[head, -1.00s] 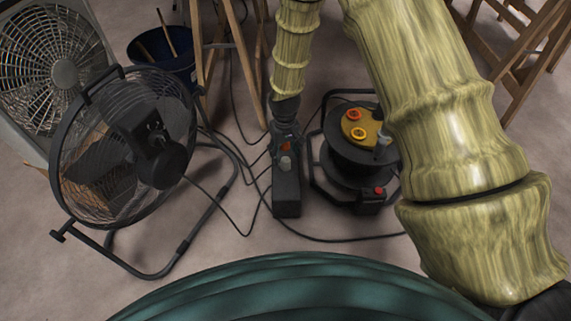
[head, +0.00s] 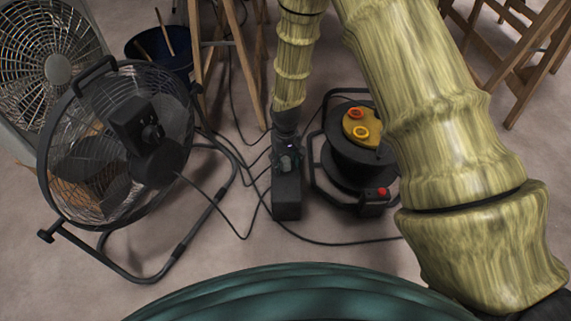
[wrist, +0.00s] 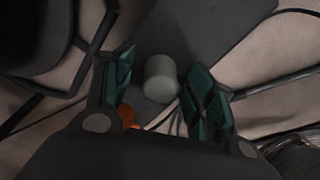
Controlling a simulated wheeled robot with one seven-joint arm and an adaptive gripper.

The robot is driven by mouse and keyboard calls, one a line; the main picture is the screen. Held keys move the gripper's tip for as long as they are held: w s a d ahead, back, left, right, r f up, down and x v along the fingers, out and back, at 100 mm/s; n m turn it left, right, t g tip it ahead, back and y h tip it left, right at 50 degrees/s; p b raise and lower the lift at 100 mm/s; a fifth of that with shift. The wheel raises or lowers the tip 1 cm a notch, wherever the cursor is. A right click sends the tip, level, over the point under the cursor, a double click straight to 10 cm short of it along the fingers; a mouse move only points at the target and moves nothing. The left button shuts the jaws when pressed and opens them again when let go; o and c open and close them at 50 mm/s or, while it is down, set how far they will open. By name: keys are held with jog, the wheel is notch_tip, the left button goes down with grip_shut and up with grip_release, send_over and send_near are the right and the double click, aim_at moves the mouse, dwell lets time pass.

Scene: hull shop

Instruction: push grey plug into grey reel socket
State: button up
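The grey plug (wrist: 160,79) shows its rounded pale top in the wrist view, on a dark block (head: 287,196) on the floor. My gripper (wrist: 160,64) is open, with one green-padded finger on each side of the plug. A gap shows on the left; the right finger is close to the plug, and I cannot tell whether it touches. In the head view my gripper (head: 287,158) points down over the block and hides the plug. The dark cable reel (head: 350,158) stands just right of the block. My arm covers the right part of its face, so the grey socket is not clearly visible.
The reel's yellow face (head: 361,126) has a red and a yellow ring, with a red switch (head: 382,191) below. An orange piece (wrist: 127,117) lies beside my left finger. A floor fan (head: 120,145) stands at left. Cables cross the floor.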

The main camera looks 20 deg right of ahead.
jog(key=c, duration=0.9)
jog(key=shift+o, duration=0.2)
jog(key=shift+r, duration=0.15)
jog(key=shift+r+p, duration=0.6)
jog(key=shift+p, duration=0.1)
notch_tip(320, 180, up, 3)
jog(key=shift+f+p, duration=0.1)
jog(key=shift+p, duration=1.1)
jog(key=s+p, duration=0.2)
jog(key=s, duration=0.3)
jog(key=s+a+p, duration=0.1)
jog(key=s+p, duration=0.1)
jog(key=s, duration=0.3)
jog(key=s+p, duration=0.2)
jog(key=s, duration=0.4)
jog(key=shift+a+r, duration=0.3)
jog(key=shift+r, duration=0.05)
notch_tip(320, 180, up, 27)
jog(key=m+p, duration=0.1)
jog(key=p, duration=0.2)
send_over(286, 159)
jog(key=s+a, duration=0.2)
jog(key=s, duration=0.2)
jog(key=shift+w+d+f, duration=0.1)
jog(key=shift+d, duration=0.05)
